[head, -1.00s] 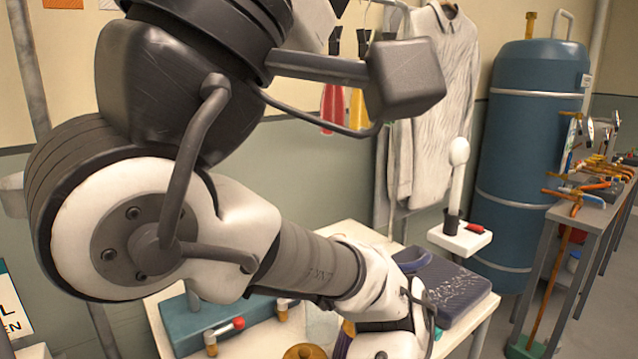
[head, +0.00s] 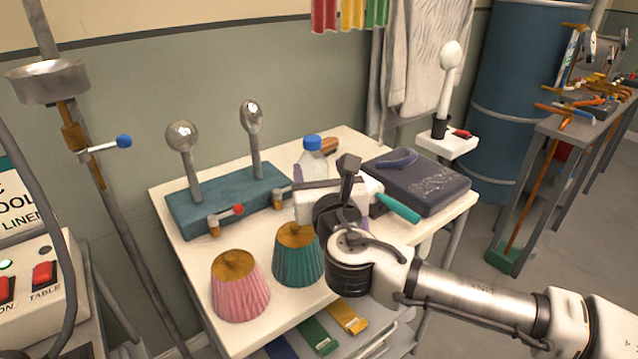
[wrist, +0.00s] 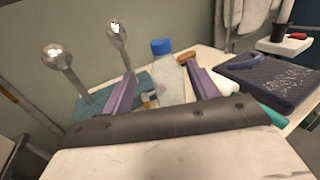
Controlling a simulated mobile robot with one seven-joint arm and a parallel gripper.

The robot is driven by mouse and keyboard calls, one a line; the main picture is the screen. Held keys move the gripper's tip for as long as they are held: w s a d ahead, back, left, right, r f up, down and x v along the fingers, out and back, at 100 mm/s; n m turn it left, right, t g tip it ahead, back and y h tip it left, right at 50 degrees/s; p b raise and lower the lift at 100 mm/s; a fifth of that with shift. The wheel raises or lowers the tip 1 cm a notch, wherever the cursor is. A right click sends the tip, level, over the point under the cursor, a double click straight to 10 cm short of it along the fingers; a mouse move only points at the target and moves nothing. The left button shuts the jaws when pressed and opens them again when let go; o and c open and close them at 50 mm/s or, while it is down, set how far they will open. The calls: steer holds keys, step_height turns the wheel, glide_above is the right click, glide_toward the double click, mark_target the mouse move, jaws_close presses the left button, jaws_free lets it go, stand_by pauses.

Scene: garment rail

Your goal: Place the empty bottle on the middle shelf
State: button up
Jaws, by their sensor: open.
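The clear bottle with a blue cap (head: 313,158) stands upright on the white tabletop (head: 170,205), behind my gripper in the head view. The lower part of the bottle is hidden by my gripper there. In the wrist view the bottle (wrist: 168,78) shows between the two purple fingers. My gripper (wrist: 163,88) is open and pointed at the bottle; I cannot tell whether a finger touches it. A shelf (head: 388,332) shows below the tabletop, partly hidden by my arm; which level it is I cannot tell.
A teal block with two metal-ball levers (head: 222,203) stands left of the bottle. A dark blue folded pad (head: 420,185) lies to the right. Pink (head: 240,285) and teal (head: 297,258) pleated pieces stand at the front. Blue, green and yellow strips lie on the lower shelf.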

mark_target(311, 148)
steer(key=w, duration=0.2)
steer(key=w+a+p, duration=0.1)
steer(key=w, duration=0.4)
steer(key=shift+w+a+p, duration=0.25)
steer(key=shift+w+p, duration=0.1)
steer(key=shift+w, duration=0.05)
steer(key=w+p, duration=0.1)
steer(key=w, duration=0.1)
steer(key=w+p, duration=0.1)
steer(key=w, duration=0.2)
steer(key=shift+w+a+f, duration=0.1)
steer(key=shift+a+f, duration=0.1)
jaws_close()
